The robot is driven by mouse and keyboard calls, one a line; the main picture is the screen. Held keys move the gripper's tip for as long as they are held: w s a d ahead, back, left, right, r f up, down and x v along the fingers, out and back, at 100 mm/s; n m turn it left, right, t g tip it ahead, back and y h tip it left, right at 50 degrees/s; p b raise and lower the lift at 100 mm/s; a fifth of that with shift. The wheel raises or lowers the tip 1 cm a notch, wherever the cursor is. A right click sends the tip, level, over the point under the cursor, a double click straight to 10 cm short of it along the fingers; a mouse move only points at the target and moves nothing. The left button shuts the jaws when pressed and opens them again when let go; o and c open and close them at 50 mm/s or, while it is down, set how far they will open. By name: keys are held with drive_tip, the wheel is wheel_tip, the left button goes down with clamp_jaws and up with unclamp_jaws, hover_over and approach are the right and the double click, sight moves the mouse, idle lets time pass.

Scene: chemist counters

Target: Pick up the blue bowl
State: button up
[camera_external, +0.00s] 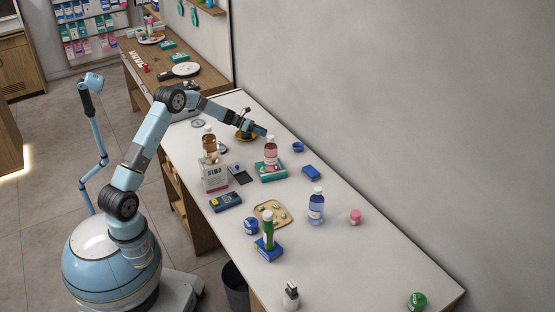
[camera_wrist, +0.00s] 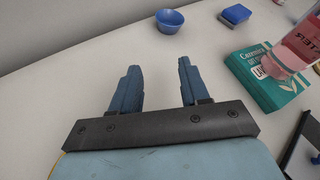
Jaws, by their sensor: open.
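The small blue bowl (camera_external: 298,147) stands upright on the white counter (camera_external: 390,240), near the wall. In the wrist view the blue bowl (camera_wrist: 170,21) is at the top, ahead of and apart from the fingers, and it looks empty. My gripper (camera_external: 262,131) is above the far part of the counter, to the left of the bowl. In the wrist view my gripper (camera_wrist: 160,78) has its two dark blue fingers spread, with only bare counter showing between them.
A green box (camera_external: 271,171) with a pink bottle (camera_external: 270,153) on it stands near the bowl. A blue box (camera_external: 311,173) lies to the bowl's right. The wall (camera_external: 370,110) runs close behind.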

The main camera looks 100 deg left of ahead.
drive_tip(key=shift+w, duration=0.1)
idle(0.3)
drive_tip(key=shift+w+d, duration=0.25)
drive_tip(key=shift+w, duration=0.05)
drive_tip(key=w+d+m+y, duration=0.1)
drive_tip(key=w+d+m, duration=0.1)
drive_tip(key=w, duration=0.1)
drive_tip(key=w+d+m+y, duration=0.1)
drive_tip(key=w+d+m, duration=0.1)
drive_tip(key=d, duration=0.1)
drive_tip(key=shift+w+d+r, duration=0.2)
drive_tip(key=shift+w+d, duration=0.15)
drive_tip(key=shift+w, duration=0.05)
drive_tip(key=shift+w+d+f+m+y, duration=0.1)
drive_tip(key=shift+w+d+m+y, duration=0.1)
drive_tip(key=shift+d+m+y, duration=0.25)
drive_tip(key=shift+g, duration=0.3)
drive_tip(key=x, duration=1.4)
drive_tip(key=shift+c, duration=0.3)
clamp_jaws()
